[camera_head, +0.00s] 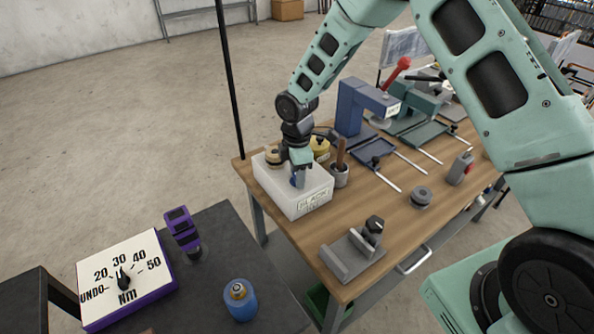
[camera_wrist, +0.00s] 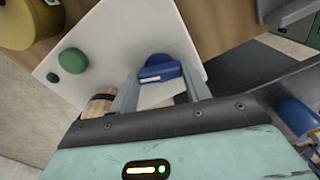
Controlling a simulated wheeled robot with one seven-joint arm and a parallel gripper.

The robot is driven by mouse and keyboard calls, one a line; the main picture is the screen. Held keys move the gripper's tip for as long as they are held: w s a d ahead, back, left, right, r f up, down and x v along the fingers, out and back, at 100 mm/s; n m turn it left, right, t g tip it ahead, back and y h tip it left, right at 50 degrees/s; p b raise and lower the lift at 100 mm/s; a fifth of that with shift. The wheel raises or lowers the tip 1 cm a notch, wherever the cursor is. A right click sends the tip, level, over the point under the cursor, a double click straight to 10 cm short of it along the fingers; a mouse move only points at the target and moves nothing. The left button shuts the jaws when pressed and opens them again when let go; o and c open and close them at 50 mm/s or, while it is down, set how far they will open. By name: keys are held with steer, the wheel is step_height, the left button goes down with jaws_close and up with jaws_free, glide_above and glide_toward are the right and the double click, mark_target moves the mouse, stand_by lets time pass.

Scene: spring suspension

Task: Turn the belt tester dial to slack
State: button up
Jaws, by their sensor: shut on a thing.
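The belt tester seems to be the white box (camera_head: 275,187) on the near left corner of the wooden bench, with a label on its front that reads SLACK and a second, unclear line. Its pale top (camera_wrist: 115,35) fills the upper middle of the wrist view. A blue dial (camera_wrist: 160,68) with a white mark stands on that top. My gripper (camera_head: 298,180) reaches down onto the box from above. In the wrist view, its two fingers stand on either side of the dial, shut on it. The dial is mostly hidden behind the fingers in the head view.
A green button (camera_wrist: 73,60) sits on the box top. A pot with a wooden handle (camera_head: 340,175) stands close to the right of the box. A blue press (camera_head: 355,108) and a grey fixture (camera_head: 352,255) share the bench. A dark table with a torque gauge (camera_head: 125,275) is at left.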

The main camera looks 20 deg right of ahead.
steer(key=shift+n+p, duration=0.4)
steer(key=shift+n, duration=1.6)
steer(key=o, duration=1)
step_height(320, 180, up, 18)
steer(key=b, duration=0.2)
steer(key=shift+f, duration=0.25)
